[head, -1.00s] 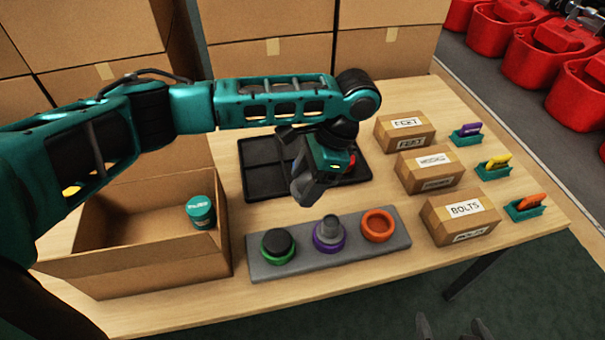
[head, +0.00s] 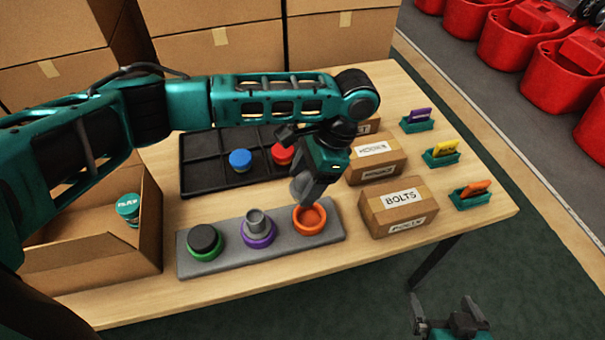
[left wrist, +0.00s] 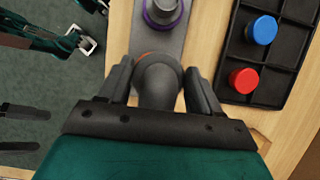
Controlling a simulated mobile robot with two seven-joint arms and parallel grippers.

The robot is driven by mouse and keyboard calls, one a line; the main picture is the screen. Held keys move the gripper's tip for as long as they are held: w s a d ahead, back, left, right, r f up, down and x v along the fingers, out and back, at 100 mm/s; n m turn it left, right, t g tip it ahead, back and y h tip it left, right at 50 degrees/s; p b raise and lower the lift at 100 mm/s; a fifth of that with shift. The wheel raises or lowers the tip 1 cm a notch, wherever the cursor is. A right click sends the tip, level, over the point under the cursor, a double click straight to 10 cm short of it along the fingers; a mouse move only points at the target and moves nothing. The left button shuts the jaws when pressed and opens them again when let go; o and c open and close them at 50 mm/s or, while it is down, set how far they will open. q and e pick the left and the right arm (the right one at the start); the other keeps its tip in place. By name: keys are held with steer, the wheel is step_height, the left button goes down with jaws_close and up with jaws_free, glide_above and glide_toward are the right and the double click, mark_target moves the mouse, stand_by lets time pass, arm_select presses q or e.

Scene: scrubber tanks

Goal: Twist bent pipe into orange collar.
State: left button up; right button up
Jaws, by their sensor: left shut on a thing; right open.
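The orange collar (head: 309,219) sits at the right end of the grey base (head: 197,266). My left gripper (head: 306,192) is just above the collar's back-left rim. In the left wrist view, my left gripper (left wrist: 160,85) is shut on the grey bent pipe (left wrist: 158,78), with a finger on each side of it. A sliver of the orange collar (left wrist: 146,54) shows behind the pipe. The pipe's lower end is hidden, so I cannot tell whether it is inside the collar. My right gripper (head: 450,320) is open and empty at the bottom right, off the table.
A purple collar (head: 258,234) with a grey pipe piece and a green collar (head: 205,242) with a black top share the base. A black tray (head: 205,180) holds blue and red caps. The BOLTS box (head: 398,206) stands close right. An open carton (head: 100,255) is at left.

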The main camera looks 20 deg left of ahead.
arm_select(q)
steer(key=shift+w+d+f, duration=0.15)
steer(key=shift+w+d, duration=0.05)
steer(key=shift+d, duration=0.3)
steer(key=shift+f+b, duration=0.8)
steer(key=shift+b, duration=0.35)
step_height(320, 180, down, 3)
steer(key=b, duration=0.4)
steer(key=shift+f, duration=0.6)
arm_select(e)
steer(key=shift+y, duration=0.3)
steer(key=f, duration=0.2)
steer(key=w+f, duration=0.1)
steer(key=f, duration=0.1)
steer(key=shift+a+f, duration=0.15)
steer(key=shift+f, duration=0.15)
arm_select(q)
steer(key=shift+p, duration=0.45)
arm_select(e)
steer(key=shift+r, duration=0.2)
